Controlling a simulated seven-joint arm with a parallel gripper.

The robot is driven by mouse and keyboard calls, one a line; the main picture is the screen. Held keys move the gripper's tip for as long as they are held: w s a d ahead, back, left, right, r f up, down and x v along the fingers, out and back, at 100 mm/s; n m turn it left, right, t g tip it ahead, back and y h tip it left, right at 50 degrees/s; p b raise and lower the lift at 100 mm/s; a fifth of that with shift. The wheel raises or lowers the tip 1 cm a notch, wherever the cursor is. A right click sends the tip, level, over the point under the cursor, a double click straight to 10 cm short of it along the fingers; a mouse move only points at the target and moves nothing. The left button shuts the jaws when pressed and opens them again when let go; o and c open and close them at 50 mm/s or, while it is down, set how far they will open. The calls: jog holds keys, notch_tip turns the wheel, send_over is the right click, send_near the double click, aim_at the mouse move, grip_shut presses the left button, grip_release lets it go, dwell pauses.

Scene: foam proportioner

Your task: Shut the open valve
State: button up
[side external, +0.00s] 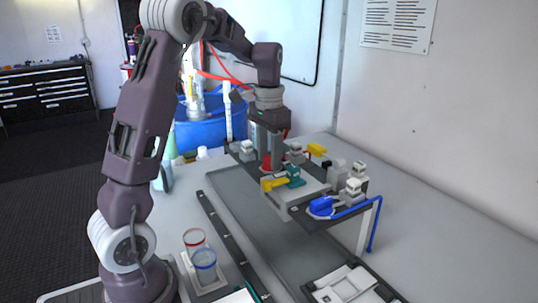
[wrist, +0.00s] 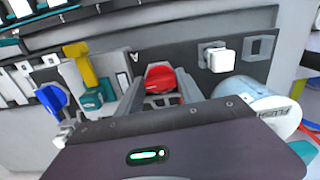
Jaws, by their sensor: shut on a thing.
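A red valve handle (wrist: 160,77) sits between my gripper's two fingers (wrist: 161,90) in the wrist view. In the side view my gripper (side external: 271,163) reaches straight down onto the rig, and the red handle (side external: 265,163) shows partly behind the fingers. The jaws are shut on the red handle. A yellow handle (side external: 272,184) on a teal valve body (side external: 295,177) stands in front of it; this yellow handle also shows in the wrist view (wrist: 82,62). A blue valve handle (side external: 321,206) is at the near right end. The fingers hide part of the red valve.
The valves stand on a raised dark panel above a grey tray (side external: 240,205). A blue pipe (side external: 372,225) runs down at the panel's right end. A second yellow handle (side external: 316,150) is farther back. A blue bucket (side external: 205,130) stands behind.

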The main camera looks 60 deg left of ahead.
jog(key=n, duration=0.3)
jog(key=shift+d+n, duration=0.1)
jog(key=shift+n, duration=0.3)
jog(key=n, duration=0.4)
jog(key=shift+w+d+n, duration=0.1)
jog(key=shift+n, duration=0.2)
jog(key=n, duration=0.4)
jog(key=shift+w+n, duration=0.1)
jog(key=shift+n, duration=0.2)
jog(key=shift+w+n, duration=0.1)
jog(key=shift+n, duration=2)
jog(key=o, duration=1.1)
jog(key=shift+r, duration=0.1)
